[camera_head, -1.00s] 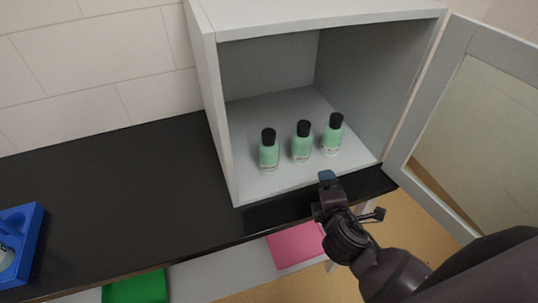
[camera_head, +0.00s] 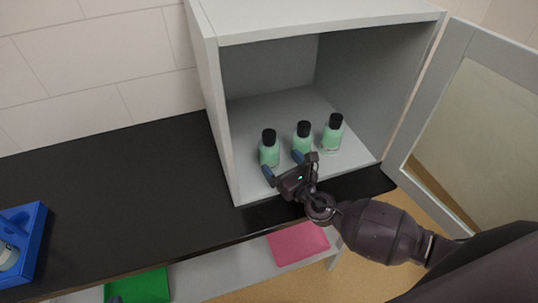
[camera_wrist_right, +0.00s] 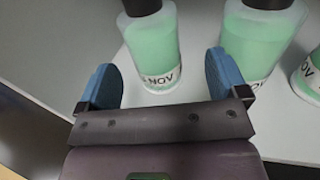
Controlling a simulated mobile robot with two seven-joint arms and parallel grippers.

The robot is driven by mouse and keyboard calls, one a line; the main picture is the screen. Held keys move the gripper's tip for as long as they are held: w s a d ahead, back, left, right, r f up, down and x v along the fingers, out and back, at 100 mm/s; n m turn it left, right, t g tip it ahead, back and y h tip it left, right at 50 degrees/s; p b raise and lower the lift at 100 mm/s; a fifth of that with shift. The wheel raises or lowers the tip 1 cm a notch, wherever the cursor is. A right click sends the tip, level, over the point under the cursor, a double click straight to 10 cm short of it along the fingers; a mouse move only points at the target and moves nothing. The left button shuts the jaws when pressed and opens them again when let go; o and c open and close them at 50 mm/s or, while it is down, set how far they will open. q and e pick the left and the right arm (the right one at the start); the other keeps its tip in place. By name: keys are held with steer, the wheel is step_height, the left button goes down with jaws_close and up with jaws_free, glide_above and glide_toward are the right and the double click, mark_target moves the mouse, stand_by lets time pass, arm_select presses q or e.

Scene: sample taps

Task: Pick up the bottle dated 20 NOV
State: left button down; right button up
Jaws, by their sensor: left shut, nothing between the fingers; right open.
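Three green bottles with black caps stand upright in the cabinet: left (camera_head: 269,153), middle (camera_head: 302,143), right (camera_head: 333,138). My right gripper (camera_head: 283,165) is open and empty, just in front of the left and middle bottles. In the wrist view, the left bottle (camera_wrist_right: 152,48) is beyond the gap between the blue fingertips (camera_wrist_right: 164,80); the middle bottle (camera_wrist_right: 258,40) is behind the right-hand finger. The left bottle's label shows letters like NOV; I cannot read a day number on any bottle. A small dark tip of my left gripper (camera_head: 115,299) shows at the bottom edge.
The grey cabinet (camera_head: 222,120) has its glazed door (camera_head: 480,130) swung open at the right. A blue holder (camera_head: 32,240) stands at the left of the black counter (camera_head: 120,185), which is otherwise clear. Green (camera_head: 140,284) and pink (camera_head: 300,243) pads lie lower down.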

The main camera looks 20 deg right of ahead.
mark_target(269, 152)
steer(key=shift+a+x, duration=0.15)
steer(key=shift+x, duration=1.3)
steer(key=shift+a+x, duration=0.2)
steer(key=shift+x, duration=1.3)
steer(key=shift+s+f, duration=0.1)
steer(key=shift+f, duration=0.05)
steer(key=c, duration=1.1)
steer(key=shift+c, duration=0.2)
